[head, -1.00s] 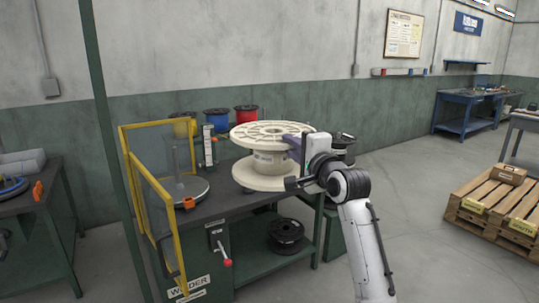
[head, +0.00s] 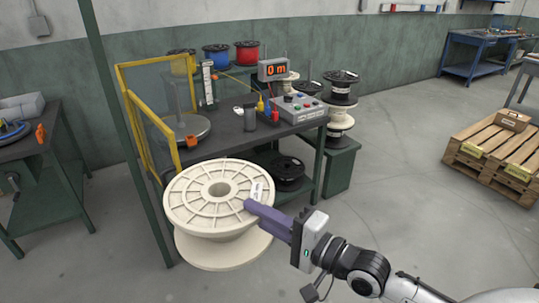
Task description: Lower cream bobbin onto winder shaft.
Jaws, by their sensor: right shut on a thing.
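The cream bobbin (head: 212,195) is a large ribbed spool with a centre hole, slightly tilted, in front of the winder bench and apart from the shaft. My right gripper (head: 255,210) comes from the lower right with purple fingers shut on the bobbin's upper flange at its right side. My left gripper is not in view.
The bench (head: 225,142) carries a control box (head: 298,108), a 0 m display (head: 272,69), small bottles and a dark cup (head: 250,118). Blue (head: 216,55) and red (head: 247,53) spools stand behind. A black spool (head: 287,172) lies on the lower shelf.

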